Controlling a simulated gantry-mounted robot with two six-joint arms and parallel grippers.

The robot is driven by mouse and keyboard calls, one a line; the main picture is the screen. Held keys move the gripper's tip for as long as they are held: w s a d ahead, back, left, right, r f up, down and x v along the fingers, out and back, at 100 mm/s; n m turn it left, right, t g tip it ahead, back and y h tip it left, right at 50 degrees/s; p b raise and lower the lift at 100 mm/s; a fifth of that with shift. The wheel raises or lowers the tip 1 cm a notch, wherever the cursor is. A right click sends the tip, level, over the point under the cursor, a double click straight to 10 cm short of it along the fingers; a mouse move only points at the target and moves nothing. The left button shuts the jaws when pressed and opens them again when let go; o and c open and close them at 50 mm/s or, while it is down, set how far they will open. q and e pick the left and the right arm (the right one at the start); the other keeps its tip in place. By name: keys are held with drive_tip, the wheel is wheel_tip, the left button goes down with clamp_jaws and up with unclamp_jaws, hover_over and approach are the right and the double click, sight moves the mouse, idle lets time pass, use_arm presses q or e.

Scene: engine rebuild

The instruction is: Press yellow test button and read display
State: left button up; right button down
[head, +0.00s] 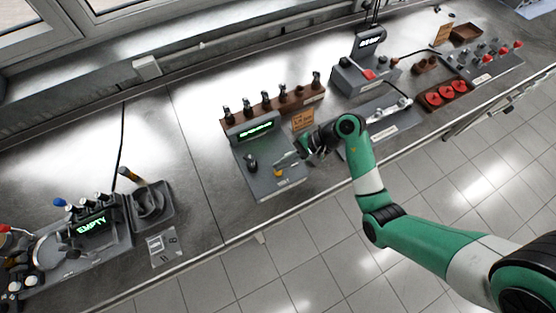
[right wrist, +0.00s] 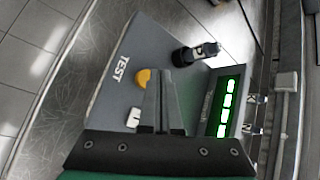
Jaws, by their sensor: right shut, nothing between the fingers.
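The test box (head: 262,178) is a grey unit on the bench with a lit green display (head: 256,131) at its back, too small to read. In the right wrist view the display (right wrist: 226,108) shows several bright green characters that I cannot make out. The yellow test button (right wrist: 142,78) sits near the printed word TEST, partly behind the fingers; it also shows in the head view (head: 278,173). My right gripper (right wrist: 160,72) is shut and empty, over the box beside the button; contact cannot be told. My left gripper is not in view.
A black-topped part (right wrist: 197,53) stands on the box. A wooden rack (head: 290,104) with several upright parts is behind it.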

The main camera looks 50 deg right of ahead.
sight(282, 170)
drive_tip(key=shift+f+b, duration=0.35)
drive_tip(key=shift+f, duration=0.1)
drive_tip(key=shift+f+b, duration=0.4)
drive_tip(key=shift+f, duration=0.05)
idle(0.5)
drive_tip(key=shift+r+p, duration=0.8)
drive_tip(key=shift+r, duration=0.15)
drive_tip(key=shift+r, duration=0.1)
wheel_tip(282, 170, up, 5)
drive_tip(key=p, duration=0.4)
idle(0.6)
